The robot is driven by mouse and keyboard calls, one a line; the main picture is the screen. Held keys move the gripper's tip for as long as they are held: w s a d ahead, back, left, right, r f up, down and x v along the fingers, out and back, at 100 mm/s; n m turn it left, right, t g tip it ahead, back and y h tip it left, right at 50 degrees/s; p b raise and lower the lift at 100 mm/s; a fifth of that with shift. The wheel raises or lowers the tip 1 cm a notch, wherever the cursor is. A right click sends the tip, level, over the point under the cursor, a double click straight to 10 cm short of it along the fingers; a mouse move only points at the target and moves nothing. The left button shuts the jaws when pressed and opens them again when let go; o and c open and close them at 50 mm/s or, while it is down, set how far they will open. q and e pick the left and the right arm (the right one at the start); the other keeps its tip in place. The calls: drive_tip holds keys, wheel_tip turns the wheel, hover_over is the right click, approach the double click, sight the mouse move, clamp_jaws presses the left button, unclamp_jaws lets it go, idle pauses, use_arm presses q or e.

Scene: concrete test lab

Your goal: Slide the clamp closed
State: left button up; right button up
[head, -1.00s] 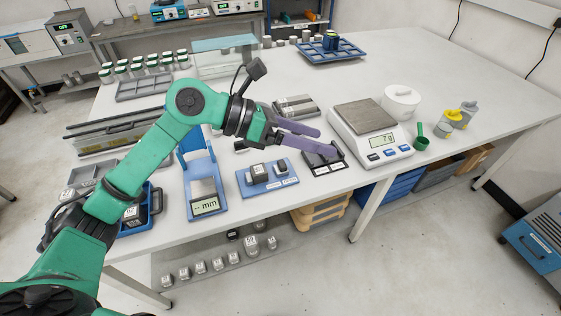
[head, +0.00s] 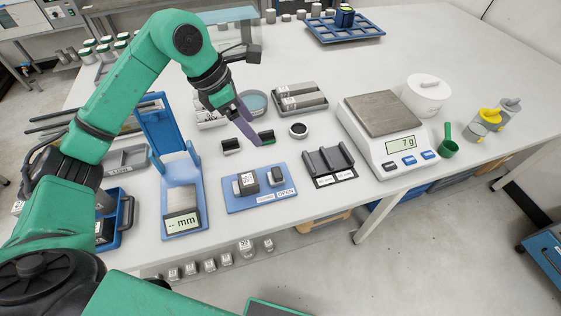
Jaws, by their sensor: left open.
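A blue board (head: 236,205) lies near the front edge of the table. It carries a larger dark block (head: 246,184) with a white label and a smaller dark block (head: 276,176). My left gripper (head: 255,142), with purple fingers, points down above and behind the board, apart from the blocks. It is open and empty, though its fingers overlap in this view. My right gripper is not in view.
Right of the board are a black slotted holder (head: 330,165) and a scale (head: 400,148) reading 7 g. Left is a blue gauge (head: 182,205) with a tall upright back.

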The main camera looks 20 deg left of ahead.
use_arm(q)
wheel_tip(320, 180, down, 4)
drive_tip(key=s+b, duration=0.2)
drive_tip(key=b, duration=0.2)
drive_tip(key=p, duration=0.4)
approach(276, 172)
drive_tip(key=x, duration=0.9)
drive_tip(key=shift+r, duration=0.1)
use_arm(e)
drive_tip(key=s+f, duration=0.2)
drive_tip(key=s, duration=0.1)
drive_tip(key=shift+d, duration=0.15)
use_arm(q)
drive_tip(key=shift+c, duration=0.3)
drive_tip(key=shift+a, duration=0.1)
clamp_jaws()
